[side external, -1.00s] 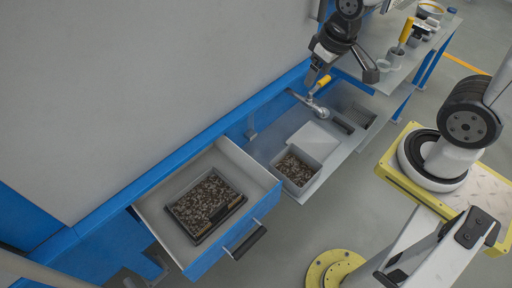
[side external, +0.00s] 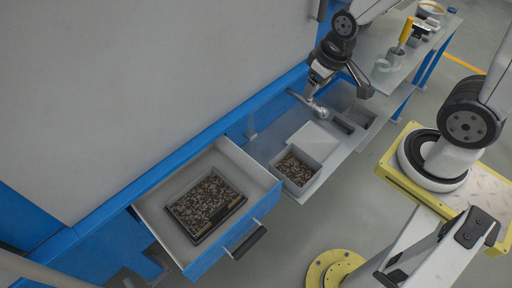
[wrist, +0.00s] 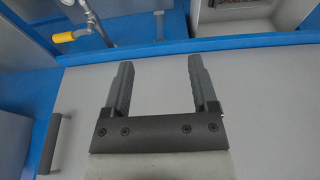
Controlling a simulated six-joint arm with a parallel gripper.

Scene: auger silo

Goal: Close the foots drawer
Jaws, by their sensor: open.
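The foots drawer (side external: 200,262), with a blue front and dark bar handle (side external: 249,243), stands pulled out of the blue cabinet at the lower left of the side view. A dark tray of brown granules (side external: 206,204) lies inside it. My gripper (side external: 318,77) is well above and to the right of the drawer, over the outlet pipe, touching nothing that I can see. In the wrist view my gripper (wrist: 160,64) has its two fingers spread with nothing between them.
A metal shelf holds a grey bin of granules (side external: 296,170) right of the drawer. The outlet pipe's yellow handle (wrist: 71,36) shows in the wrist view. A bench (side external: 380,60) with cups stands at the back right. Floor before the drawer is clear.

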